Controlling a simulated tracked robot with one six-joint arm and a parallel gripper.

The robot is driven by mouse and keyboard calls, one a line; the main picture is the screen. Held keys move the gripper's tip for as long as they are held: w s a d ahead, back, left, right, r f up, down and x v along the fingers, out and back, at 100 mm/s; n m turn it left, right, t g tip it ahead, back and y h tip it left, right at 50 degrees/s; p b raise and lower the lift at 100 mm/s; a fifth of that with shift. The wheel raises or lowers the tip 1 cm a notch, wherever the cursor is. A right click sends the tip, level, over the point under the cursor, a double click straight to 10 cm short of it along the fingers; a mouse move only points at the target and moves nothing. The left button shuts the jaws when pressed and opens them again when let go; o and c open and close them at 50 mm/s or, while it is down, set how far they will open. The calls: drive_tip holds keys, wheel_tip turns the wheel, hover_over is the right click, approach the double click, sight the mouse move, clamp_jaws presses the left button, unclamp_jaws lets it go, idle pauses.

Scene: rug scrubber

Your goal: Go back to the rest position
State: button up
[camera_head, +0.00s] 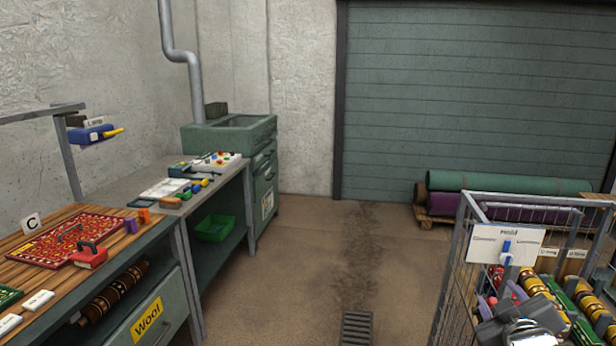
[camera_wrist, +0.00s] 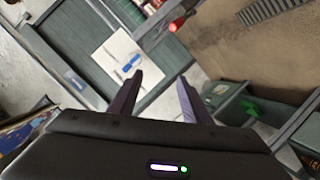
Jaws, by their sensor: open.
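My gripper (camera_wrist: 160,85) shows in the wrist view with its two dark fingers spread apart. Nothing is between the fingers. They appear clear of any surface. Behind them is a white sheet with a blue item (camera_wrist: 130,62).
A workbench (camera_head: 150,245) on the left holds a red patterned rug (camera_head: 75,240) and a red-based brush (camera_head: 88,256). A wire cage cart (camera_head: 452,265) with rolled rugs stands at right. Rolled rugs (camera_head: 520,185) lie by the shutter. The middle floor around the drain (camera_head: 357,328) is clear.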

drive_tip(key=s+a+f+m+g+y, duration=0.1)
drive_tip(key=s+a, duration=0.3)
drive_tip(key=a, duration=0.5)
drive_tip(key=s+a+f+m+g+y, duration=0.1)
drive_tip(key=s+a+g+y, duration=0.2)
drive_tip(key=a, duration=0.6)
drive_tip(key=s+a+f+m+g+y, duration=0.1)
drive_tip(key=s+a+g+y, duration=0.1)
drive_tip(key=s+a, duration=0.5)
drive_tip(key=a+g, duration=0.1)
drive_tip(key=a, duration=0.1)
drive_tip(key=shift+s+a, duration=0.2)
drive_tip(key=shift+a, duration=0.1)
drive_tip(key=shift+c, duration=0.2)
